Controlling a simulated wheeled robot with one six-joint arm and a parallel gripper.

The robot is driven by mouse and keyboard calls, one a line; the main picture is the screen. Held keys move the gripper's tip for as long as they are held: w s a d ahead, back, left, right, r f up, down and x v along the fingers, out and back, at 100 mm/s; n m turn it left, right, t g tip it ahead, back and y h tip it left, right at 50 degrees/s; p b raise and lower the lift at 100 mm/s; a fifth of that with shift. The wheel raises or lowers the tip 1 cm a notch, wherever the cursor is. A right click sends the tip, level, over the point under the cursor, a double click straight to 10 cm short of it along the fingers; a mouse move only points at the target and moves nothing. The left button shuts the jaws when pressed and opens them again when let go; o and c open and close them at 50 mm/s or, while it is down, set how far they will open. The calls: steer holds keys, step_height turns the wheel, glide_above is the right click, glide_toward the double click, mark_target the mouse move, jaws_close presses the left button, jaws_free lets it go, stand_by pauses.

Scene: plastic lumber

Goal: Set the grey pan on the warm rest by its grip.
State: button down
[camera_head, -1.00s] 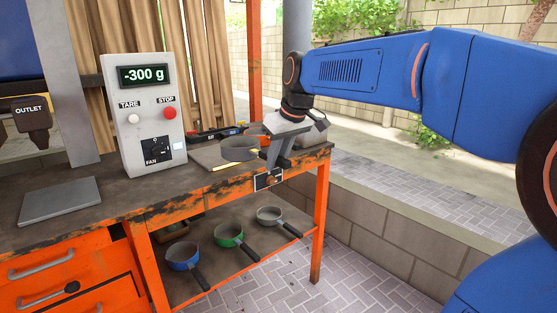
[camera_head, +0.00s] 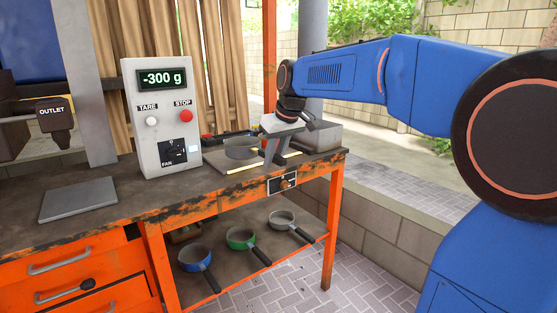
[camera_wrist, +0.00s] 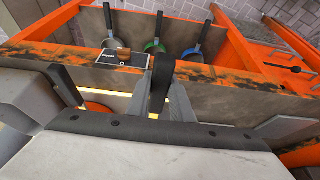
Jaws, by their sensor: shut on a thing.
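In the wrist view the dark grip (camera_wrist: 161,80) stands between my grey fingers, pointing toward the bench's front edge.
A scale box (camera_head: 164,120) reading -300 g stands left of the pan. A dark grip (camera_wrist: 66,85) and an orange round thing (camera_wrist: 97,108) show beside my gripper. Blue (camera_head: 194,256), green (camera_head: 240,238) and another grey pan (camera_head: 281,218) sit on the lower shelf.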

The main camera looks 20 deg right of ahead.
mark_target(260, 152)
steer(key=shift+w+a+f, duration=0.1)
steer(key=shift+w+a, duration=0.3)
steer(key=shift+w, duration=0.8)
steer(key=shift+w+a+f, duration=0.1)
steer(key=shift+w+a, duration=0.25)
steer(key=shift+w, duration=0.8)
steer(key=shift+w+a+f, duration=0.1)
steer(key=shift+w+a, duration=0.3)
steer(key=shift+w, duration=0.8)
steer(key=shift+f, duration=1.15)
steer(key=c, duration=1.5)
jaws_free()
steer(key=v, duration=1.6)
steer(key=s+d+f+m, duration=0.1)
steer(key=s+f, duration=0.9)
steer(key=s, duration=0.2)
steer(key=s+d+f+m+h, duration=0.1)
steer(key=s+d+f, duration=0.1)
steer(key=s+f, duration=0.8)
steer(key=s+d+f+m, duration=0.1)
steer(key=s+f, duration=0.9)
steer(key=s, duration=0.4)
steer(key=shift+s+d+m, duration=0.1)
steer(key=shift+d+m, duration=0.2)
steer(key=shift+d, duration=0.05)
